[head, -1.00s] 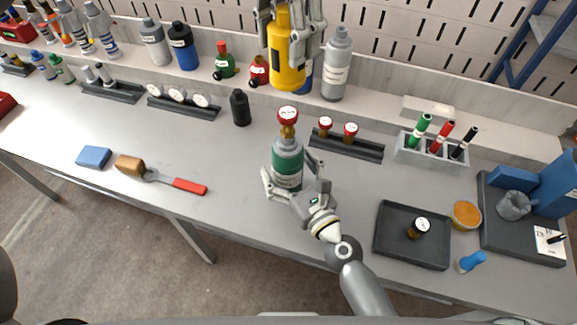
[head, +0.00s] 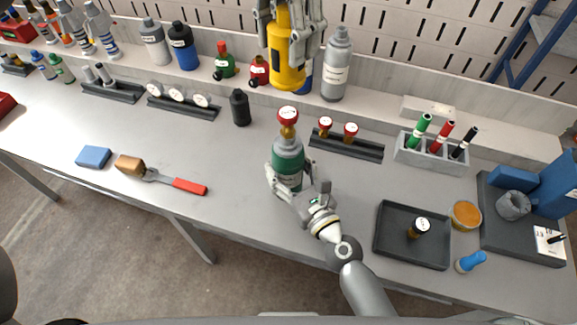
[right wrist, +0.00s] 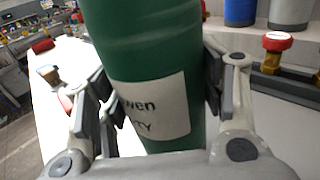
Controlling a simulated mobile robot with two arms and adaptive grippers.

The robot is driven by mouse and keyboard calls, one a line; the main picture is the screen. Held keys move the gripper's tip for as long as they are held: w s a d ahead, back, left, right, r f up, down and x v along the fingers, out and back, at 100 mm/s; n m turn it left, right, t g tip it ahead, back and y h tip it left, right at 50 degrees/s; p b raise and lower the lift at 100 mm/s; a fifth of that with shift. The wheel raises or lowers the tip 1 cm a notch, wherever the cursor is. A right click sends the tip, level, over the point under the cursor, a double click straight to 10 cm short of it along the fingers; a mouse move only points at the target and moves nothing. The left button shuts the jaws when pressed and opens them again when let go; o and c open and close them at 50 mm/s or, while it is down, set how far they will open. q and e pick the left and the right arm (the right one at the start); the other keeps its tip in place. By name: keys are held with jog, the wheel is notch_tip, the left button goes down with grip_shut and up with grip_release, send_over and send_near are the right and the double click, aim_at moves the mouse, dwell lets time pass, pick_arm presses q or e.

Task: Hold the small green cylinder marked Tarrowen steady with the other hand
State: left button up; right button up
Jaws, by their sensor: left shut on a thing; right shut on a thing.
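The small green cylinder (head: 288,154) stands upright on the bench, with a brass valve and a red-topped knob (head: 288,115). My right gripper (head: 289,182) is shut around its lower body from the front. In the right wrist view the green body (right wrist: 150,60) fills the space between the fingers (right wrist: 160,100). Its white label (right wrist: 155,107) shows only "wen" and "TY"; the rest is hidden. My left gripper (head: 290,40) is higher, shut on a yellow cylinder (head: 287,72) in front of the back shelf.
A black rack (head: 346,147) with two red-topped valves lies right of the green cylinder. A small black bottle (head: 240,108) stands to its left. A dark tray (head: 389,246) holds a gauge (head: 419,228) at front right.

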pick_arm(q)
send_over(288, 112)
jog(key=shift+w+d+f, duration=0.1)
jog(key=shift+f, duration=1.95)
jog(key=shift+f, duration=1.1)
jog(key=shift+f, duration=4.45)
jog(key=o, duration=0.4)
jog(key=c, duration=0.5)
jog(key=o, duration=0.9)
